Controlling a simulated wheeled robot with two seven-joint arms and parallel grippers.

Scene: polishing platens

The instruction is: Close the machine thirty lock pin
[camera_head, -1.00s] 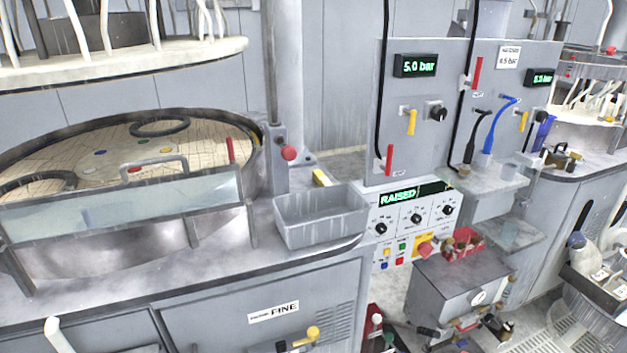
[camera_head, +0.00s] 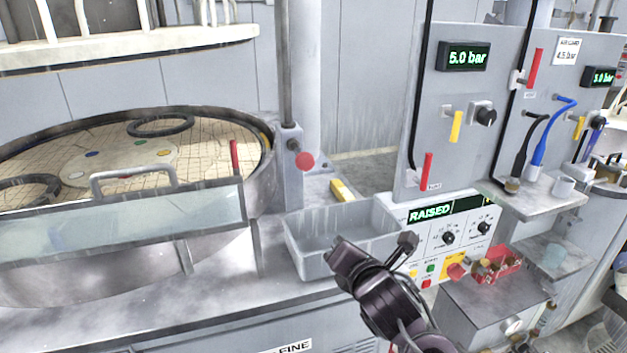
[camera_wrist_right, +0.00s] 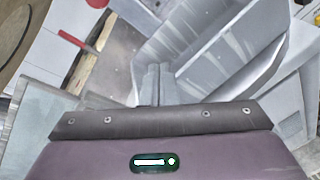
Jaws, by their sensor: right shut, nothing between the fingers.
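A red round knob (camera_head: 304,160) sticks out of the grey post beside the round platen; it may be the lock pin, but no label shows. My right gripper (camera_head: 345,252) comes in from the bottom right, over the grey open tray, below and right of the knob. In the right wrist view the fingers (camera_wrist_right: 157,84) are shut and empty, in front of the tray. A red lever (camera_wrist_right: 78,32) and part of a red round piece (camera_wrist_right: 98,3) show at the upper left there. My left gripper is not in view.
The grey tray (camera_head: 300,252) stands on the bench edge, with a yellow block (camera_head: 342,190) behind it. A clear guard (camera_head: 130,220) and red upright lever (camera_head: 235,160) front the platen (camera_head: 200,140). A control panel reading RAISED (camera_head: 430,211) stands right.

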